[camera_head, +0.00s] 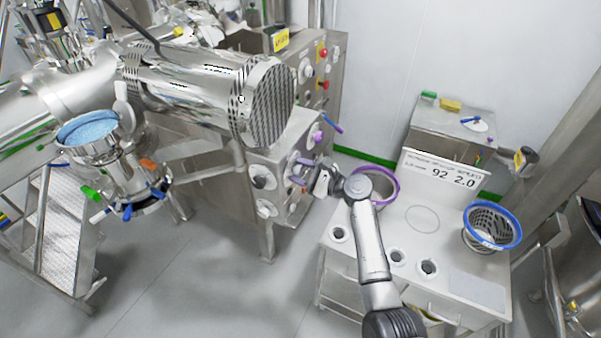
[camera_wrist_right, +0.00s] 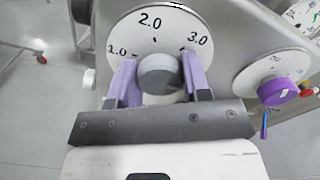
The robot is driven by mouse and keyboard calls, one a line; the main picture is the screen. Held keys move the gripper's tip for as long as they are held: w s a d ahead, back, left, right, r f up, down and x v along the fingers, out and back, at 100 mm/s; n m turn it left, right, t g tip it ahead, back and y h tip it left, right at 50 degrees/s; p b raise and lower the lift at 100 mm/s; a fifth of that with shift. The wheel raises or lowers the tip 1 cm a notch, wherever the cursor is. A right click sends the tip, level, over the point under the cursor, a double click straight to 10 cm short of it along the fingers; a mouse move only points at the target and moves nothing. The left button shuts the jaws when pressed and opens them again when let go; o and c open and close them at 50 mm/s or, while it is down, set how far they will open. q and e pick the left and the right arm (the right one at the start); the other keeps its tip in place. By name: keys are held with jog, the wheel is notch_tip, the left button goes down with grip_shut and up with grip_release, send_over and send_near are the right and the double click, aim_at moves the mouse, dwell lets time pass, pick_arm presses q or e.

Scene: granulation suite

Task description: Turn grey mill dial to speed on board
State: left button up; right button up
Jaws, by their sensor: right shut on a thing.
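The grey mill dial (camera_wrist_right: 158,74) is a round knob on a white scale plate (camera_wrist_right: 125,35) marked 1.0, 2.0 and 3.0. My right gripper (camera_head: 304,173) is at the panel of the steel machine. In the right wrist view its lavender fingers (camera_wrist_right: 161,80) are shut on the grey dial, one on each side. The 2.0 mark is straight above the dial in that view; I cannot make out a pointer on the knob. The white board (camera_head: 443,176) on the bench reads 92 and 2.0; its small upper text is unclear. My left gripper is not in view.
A purple knob (camera_wrist_right: 278,92) with a blue lever is on a neighbouring scale plate. A purple-rimmed vessel (camera_head: 384,187) stands close beside my right arm. A blue-rimmed basket (camera_head: 492,226) is on the bench (camera_head: 380,265). The floor left of the bench is clear.

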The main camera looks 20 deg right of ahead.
jog(key=n+b, duration=0.2)
jog(key=n, duration=0.1)
jog(key=shift+f+b, duration=0.25)
jog(key=shift+b, duration=0.15)
jog(key=n+b, duration=0.2)
jog(key=n, duration=0.1)
jog(key=n+b, duration=1)
jog(key=n, duration=0.1)
jog(key=shift+b, duration=0.4)
jog(key=n+b, duration=0.3)
jog(key=n, duration=0.1)
jog(key=shift+r, duration=0.1)
jog(key=shift+r+n+b, duration=0.1)
jog(key=shift+n+b, duration=0.7)
jog(key=shift+n, duration=0.2)
jog(key=o, duration=0.9)
jog(key=shift+o, duration=0.2)
jog(key=shift+s+d, duration=0.1)
jog(key=shift+d, duration=0.05)
